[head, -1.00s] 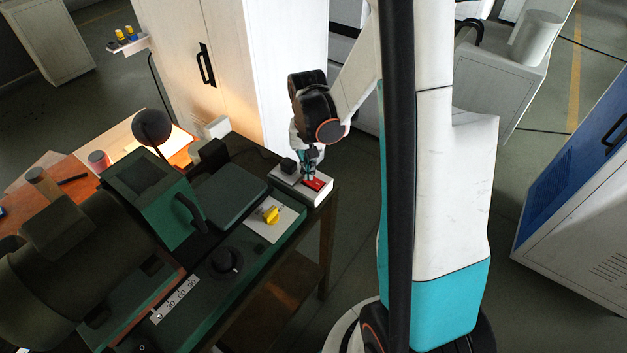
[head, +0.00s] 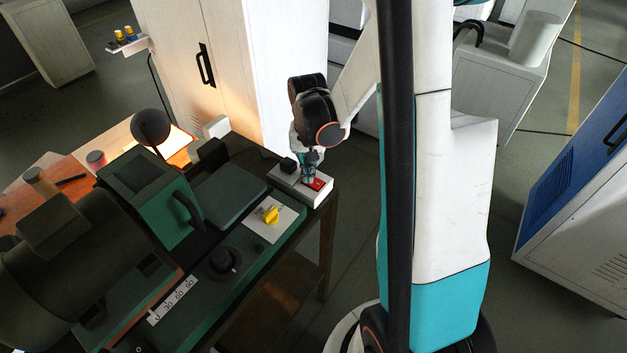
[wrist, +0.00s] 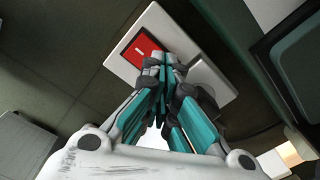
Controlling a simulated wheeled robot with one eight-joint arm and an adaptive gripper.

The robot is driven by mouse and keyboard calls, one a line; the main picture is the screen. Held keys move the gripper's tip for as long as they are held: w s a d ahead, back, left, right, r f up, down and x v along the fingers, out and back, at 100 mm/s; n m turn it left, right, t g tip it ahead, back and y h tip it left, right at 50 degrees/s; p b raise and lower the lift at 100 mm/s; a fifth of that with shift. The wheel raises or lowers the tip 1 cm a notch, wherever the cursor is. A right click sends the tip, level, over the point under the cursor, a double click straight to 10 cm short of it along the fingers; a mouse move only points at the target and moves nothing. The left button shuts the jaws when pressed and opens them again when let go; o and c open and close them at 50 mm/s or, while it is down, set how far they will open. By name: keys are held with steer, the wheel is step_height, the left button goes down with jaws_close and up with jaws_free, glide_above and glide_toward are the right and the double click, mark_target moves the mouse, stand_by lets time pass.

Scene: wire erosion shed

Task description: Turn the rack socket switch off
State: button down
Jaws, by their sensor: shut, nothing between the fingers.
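The rack socket is a pale box (head: 322,199) at the right end of the bench, with a red rocker switch (head: 318,184) on its top and a black plug block (head: 288,165) beside it. In the wrist view the red switch (wrist: 137,47) shows a white line mark on its visible part, set in the white plate (wrist: 120,68). My gripper (head: 309,182) is shut and empty, pointing down at the switch. In the wrist view its fingertips (wrist: 163,62) overlap the near edge of the red switch. I cannot tell whether they touch it.
A yellow knob (head: 271,214) on a white plate and a black dial (head: 226,262) are on the green machine nearby. A dark lamp head (head: 150,127) stands further left. A white cabinet (head: 235,70) rises behind the bench.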

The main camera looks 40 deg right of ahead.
steer(key=shift+f, duration=0.25)
steer(key=shift+r, duration=0.15)
steer(key=shift+r+p, duration=2.05)
steer(key=shift+r, duration=1.35)
